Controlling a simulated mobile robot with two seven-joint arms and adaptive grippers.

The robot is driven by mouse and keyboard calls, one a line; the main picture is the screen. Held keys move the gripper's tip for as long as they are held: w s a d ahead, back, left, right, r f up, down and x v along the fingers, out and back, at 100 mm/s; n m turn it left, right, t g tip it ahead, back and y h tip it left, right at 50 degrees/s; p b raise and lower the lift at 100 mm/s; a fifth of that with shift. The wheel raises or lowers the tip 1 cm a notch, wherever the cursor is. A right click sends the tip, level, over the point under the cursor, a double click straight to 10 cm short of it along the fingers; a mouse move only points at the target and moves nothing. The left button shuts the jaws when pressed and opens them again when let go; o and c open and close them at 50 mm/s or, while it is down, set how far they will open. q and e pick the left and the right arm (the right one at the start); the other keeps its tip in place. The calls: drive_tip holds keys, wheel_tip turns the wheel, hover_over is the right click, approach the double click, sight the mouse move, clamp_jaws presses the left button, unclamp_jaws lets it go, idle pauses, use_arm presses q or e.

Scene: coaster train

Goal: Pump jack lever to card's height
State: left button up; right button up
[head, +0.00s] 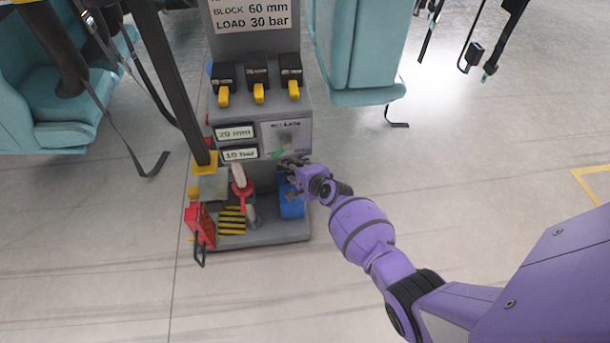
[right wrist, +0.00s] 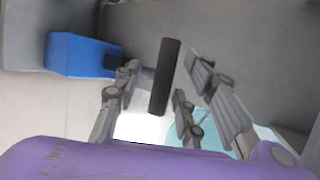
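The card (head: 252,15) at the top of the grey stand reads "BLOCK 60 mm" and "LOAD 30 bar". A readout (head: 236,132) shows 20 mm, and one below it (head: 240,154) shows 10 bar. My right gripper (head: 288,176) is at the stand's lower right, above a blue block (head: 291,207). In the right wrist view, its fingers (right wrist: 163,72) are open around a dark bar (right wrist: 165,78), which looks like a lever grip. Gaps show on both sides of the bar. The blue block is also there (right wrist: 80,55). My left gripper is out of view.
Several yellow-tipped switches (head: 258,92) sit on the stand's upper shelf. A red-handled part (head: 242,190) and a red box (head: 200,226) stand left of my gripper. A dark post (head: 170,80) leans at the left. Teal seats (head: 360,50) flank the stand; the right floor is clear.

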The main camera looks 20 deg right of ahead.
drive_tip(key=v, duration=1)
drive_tip(key=shift+d, duration=0.15)
drive_tip(key=shift+w, duration=0.1)
